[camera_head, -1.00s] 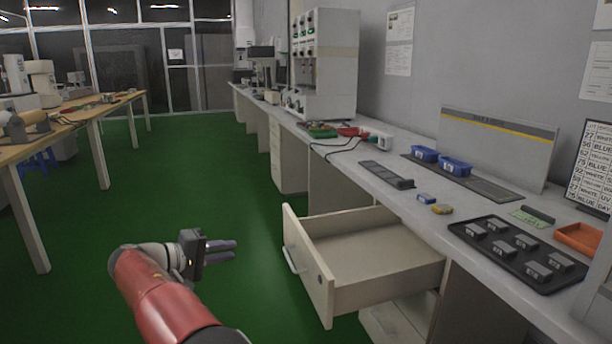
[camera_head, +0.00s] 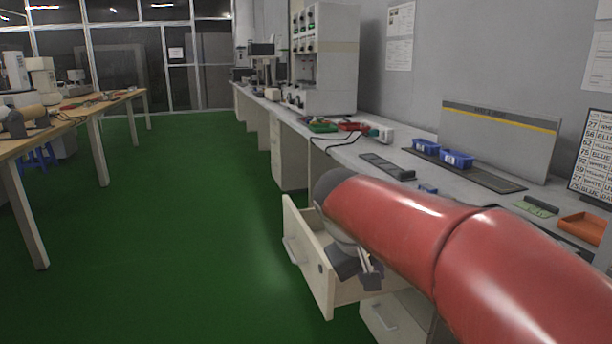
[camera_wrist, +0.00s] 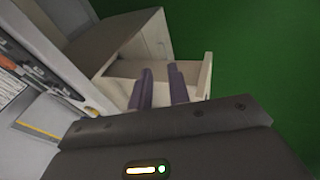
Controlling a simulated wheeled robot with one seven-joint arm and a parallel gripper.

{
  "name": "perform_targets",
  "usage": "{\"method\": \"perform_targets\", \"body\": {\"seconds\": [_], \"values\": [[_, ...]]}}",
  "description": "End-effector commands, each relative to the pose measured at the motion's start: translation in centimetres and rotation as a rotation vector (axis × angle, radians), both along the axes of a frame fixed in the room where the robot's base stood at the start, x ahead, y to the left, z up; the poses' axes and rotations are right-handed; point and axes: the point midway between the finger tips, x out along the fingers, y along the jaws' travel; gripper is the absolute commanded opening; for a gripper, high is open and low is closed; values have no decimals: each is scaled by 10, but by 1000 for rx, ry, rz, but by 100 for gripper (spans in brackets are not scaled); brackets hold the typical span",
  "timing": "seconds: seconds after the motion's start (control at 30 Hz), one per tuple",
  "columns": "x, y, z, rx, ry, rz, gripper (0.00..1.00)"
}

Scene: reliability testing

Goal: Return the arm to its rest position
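My gripper (camera_head: 370,280) hangs below my red arm, over the open drawer (camera_head: 310,262) in the head view. In the wrist view its two purple fingers (camera_wrist: 160,72) stand apart with a gap and nothing held between them. The same drawer (camera_wrist: 196,84) lies beyond the fingertips there. My red arm (camera_head: 400,225) stretches across the right half of the head view and hides most of the drawer's inside and part of the bench.
The drawer juts out from the white bench (camera_head: 345,150). Blue bins (camera_head: 457,160), an orange tray (camera_head: 582,228) and a dark strip (camera_head: 387,166) are on the bench top. The green floor (camera_head: 180,230) left of the drawer is clear. A wooden table (camera_head: 70,120) stands at left.

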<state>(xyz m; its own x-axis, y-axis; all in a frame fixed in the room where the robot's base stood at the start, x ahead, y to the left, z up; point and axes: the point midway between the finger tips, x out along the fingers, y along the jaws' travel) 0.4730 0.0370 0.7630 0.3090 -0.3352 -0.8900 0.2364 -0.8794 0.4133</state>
Motion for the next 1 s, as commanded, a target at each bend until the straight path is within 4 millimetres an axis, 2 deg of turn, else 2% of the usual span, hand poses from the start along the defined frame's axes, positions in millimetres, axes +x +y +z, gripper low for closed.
{"method": "perform_targets", "body": {"seconds": [0.03, 0.2, 0.3, 0.43, 0.6, 1.0], "values": [[-24, -14, -5, 55, -13, -22, 18], [-98, -35, -28, 232, -68, -81, 18], [-137, -39, -46, 317, -113, -118, 18], [-173, -39, -68, 398, -168, -161, 18], [-194, -37, -85, 449, -211, -194, 18], [-197, -37, -88, 456, -217, -198, 18]]}}
